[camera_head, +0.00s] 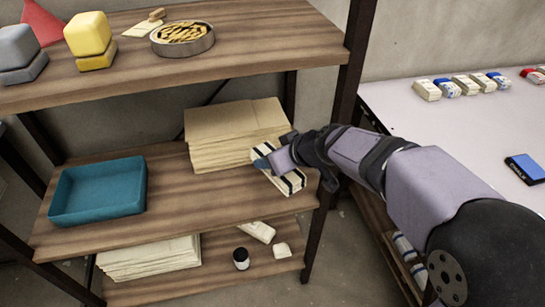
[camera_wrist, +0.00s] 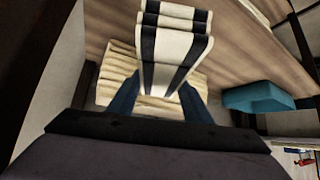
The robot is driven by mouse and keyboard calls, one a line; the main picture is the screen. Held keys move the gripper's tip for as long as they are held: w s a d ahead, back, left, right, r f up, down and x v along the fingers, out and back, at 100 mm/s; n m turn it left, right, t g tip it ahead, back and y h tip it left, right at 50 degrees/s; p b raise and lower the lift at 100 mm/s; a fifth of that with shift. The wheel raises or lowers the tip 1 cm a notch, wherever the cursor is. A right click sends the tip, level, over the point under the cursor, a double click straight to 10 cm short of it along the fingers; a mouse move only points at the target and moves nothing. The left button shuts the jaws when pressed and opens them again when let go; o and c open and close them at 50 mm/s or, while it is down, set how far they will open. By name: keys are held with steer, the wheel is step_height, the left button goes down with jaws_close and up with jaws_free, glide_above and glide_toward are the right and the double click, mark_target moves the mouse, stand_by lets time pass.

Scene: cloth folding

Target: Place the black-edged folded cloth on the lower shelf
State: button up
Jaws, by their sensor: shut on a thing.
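The folded cloth (camera_head: 284,178), white with black bands along it, is at the right end of the middle shelf board (camera_head: 215,207), in front of a paper stack. My gripper (camera_head: 268,160) is shut on it from the right. In the wrist view the cloth (camera_wrist: 176,45) extends away from between my two bluish fingers (camera_wrist: 160,98), its layers stacked. I cannot tell whether the cloth rests on the board or hangs just above it. The lowest board (camera_head: 215,272) is below.
A tan stack (camera_head: 235,135) stands close behind the cloth. A teal tray (camera_head: 98,190) is on the left of the middle board. The lowest board holds a paper stack (camera_head: 150,257), a dark jar (camera_head: 241,258) and small pale items. A shelf post (camera_head: 338,110) stands near my arm.

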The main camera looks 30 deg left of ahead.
mark_target(285, 176)
steer(key=shift+f+b, duration=2.25)
steer(key=shift+f, duration=1.05)
steer(key=shift+f+b, duration=0.55)
steer(key=shift+b, duration=0.15)
steer(key=o, duration=1.4)
steer(key=shift+p+v, duration=0.5)
steer(key=shift+v, duration=3.2)
